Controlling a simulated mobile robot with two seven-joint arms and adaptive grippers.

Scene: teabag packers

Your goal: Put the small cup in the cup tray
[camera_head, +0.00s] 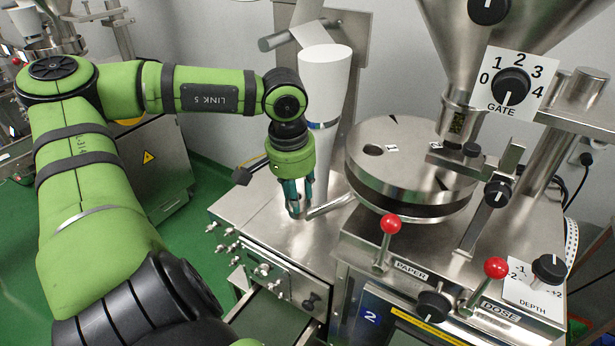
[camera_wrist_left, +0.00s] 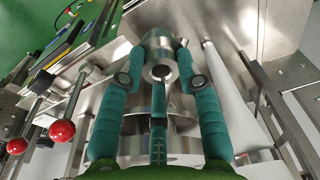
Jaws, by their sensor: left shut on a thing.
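My left gripper (camera_head: 298,197) points down over the metal worktop left of the round turntable. In the left wrist view, its teal fingers (camera_wrist_left: 158,85) are shut on a small metal cup (camera_wrist_left: 157,45), a steel cylinder with a round dark opening facing the camera. In the head view the fingers mostly hide the cup. I cannot tell whether its bottom touches the worktop. I cannot clearly make out a cup tray. My right gripper is not in view.
The steel worktop (camera_head: 245,207) has small knobs along its front. A tall white paper roll (camera_head: 325,80) stands just behind the gripper. The turntable (camera_head: 400,170) is close on the right, with red-balled levers (camera_head: 391,224) in front. An open drawer (camera_head: 265,318) lies below.

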